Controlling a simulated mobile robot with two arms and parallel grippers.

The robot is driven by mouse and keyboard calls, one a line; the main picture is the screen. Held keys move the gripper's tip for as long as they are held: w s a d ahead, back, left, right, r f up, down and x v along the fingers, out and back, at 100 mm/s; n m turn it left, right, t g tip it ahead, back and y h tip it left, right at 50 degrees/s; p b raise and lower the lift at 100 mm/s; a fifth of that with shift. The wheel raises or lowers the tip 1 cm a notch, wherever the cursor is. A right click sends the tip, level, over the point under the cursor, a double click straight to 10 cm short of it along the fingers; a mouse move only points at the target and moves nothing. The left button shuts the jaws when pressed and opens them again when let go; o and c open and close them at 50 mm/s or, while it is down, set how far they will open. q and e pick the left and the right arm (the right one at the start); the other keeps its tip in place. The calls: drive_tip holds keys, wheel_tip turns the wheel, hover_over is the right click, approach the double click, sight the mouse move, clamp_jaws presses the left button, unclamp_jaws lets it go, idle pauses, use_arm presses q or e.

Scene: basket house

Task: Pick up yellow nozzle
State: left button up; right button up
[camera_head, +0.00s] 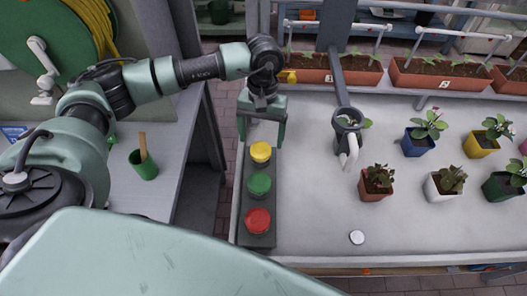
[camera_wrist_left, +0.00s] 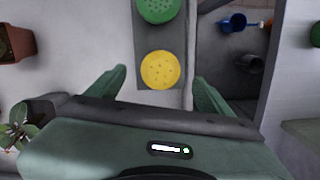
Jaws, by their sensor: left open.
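The yellow nozzle (camera_head: 260,152) is a round, perforated disc at the far end of a dark grey holder strip (camera_head: 265,238) on the table. A green nozzle (camera_head: 259,184) and a red nozzle (camera_head: 257,220) sit in the same strip, nearer to me. My left gripper (camera_head: 261,138) is open and empty, just beyond and above the yellow nozzle. In the left wrist view the yellow nozzle (camera_wrist_left: 160,70) appears between the two spread fingers (camera_wrist_left: 160,76), touching neither in the picture. My right gripper is not in view.
Potted plants, including a terracotta pot (camera_head: 374,188) and a blue pot (camera_head: 417,146), stand right on the pale table. A grey ring holder with a pale forked piece (camera_head: 350,150) hangs right of my gripper. A white disc (camera_head: 357,237) lies in front. Planter boxes (camera_head: 330,76) line the back.

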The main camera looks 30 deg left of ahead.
sight(261, 147)
use_arm(q)
drive_tip(key=shift+s+f+p, duration=0.1)
drive_tip(key=shift+f+p, duration=0.35)
drive_tip(key=shift+f, duration=0.45)
drive_tip(key=f+p, duration=0.1)
drive_tip(key=f, duration=0.1)
drive_tip(key=f+p, duration=0.1)
drive_tip(key=f, duration=0.1)
drive_tip(key=shift+s+f+p, duration=0.2)
drive_tip(key=shift+f+p, duration=0.05)
drive_tip(key=shift+p, duration=0.05)
drive_tip(key=shift+f, duration=0.5)
drive_tip(key=c, duration=1.5)
